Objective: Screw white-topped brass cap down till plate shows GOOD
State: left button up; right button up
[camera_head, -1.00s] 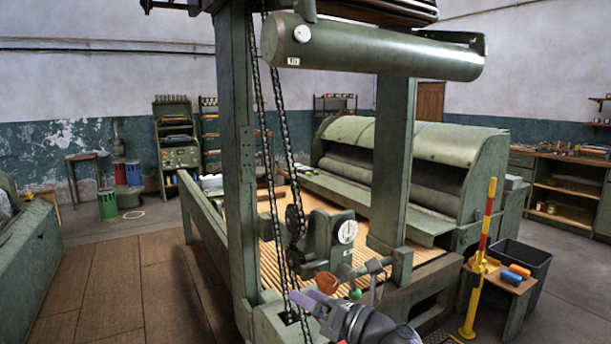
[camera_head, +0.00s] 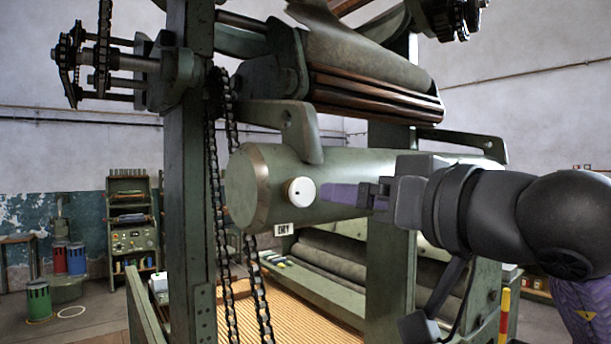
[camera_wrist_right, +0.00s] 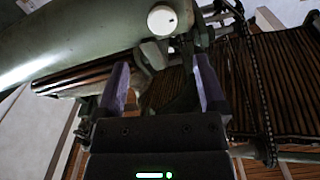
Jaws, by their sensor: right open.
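The white-topped cap (camera_head: 299,191) sits on the side of the green cylinder (camera_head: 350,165), near its left end. Its round white top has a small dark mark and shows again in the right wrist view (camera_wrist_right: 162,20). A small plate (camera_head: 284,230) below the cylinder reads "DRY". My right gripper (camera_head: 345,194) is to the right of the cap, apart from it, with its purple fingers pointing left toward it. In the right wrist view its two fingers (camera_wrist_right: 162,85) are spread with nothing between them, and the cap lies beyond their tips. My left gripper is out of view.
A green upright post (camera_head: 188,200) with hanging chains (camera_head: 228,200) stands left of the cylinder. Rollers (camera_head: 375,85) and a bracket (camera_head: 300,130) are close above it. A slatted bed (camera_head: 300,300) lies below. Open air lies between gripper and cap.

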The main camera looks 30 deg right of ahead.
aim_at(305, 192)
jog(key=w+p, duration=0.1)
jog(key=w, duration=0.4)
jog(key=w+a+p, duration=0.1)
jog(key=w, duration=0.1)
jog(key=shift+w+p, duration=0.15)
jog(key=shift+p, duration=0.15)
jog(key=shift+w, duration=0.4)
jog(key=shift+f, duration=0.1)
grip_shut()
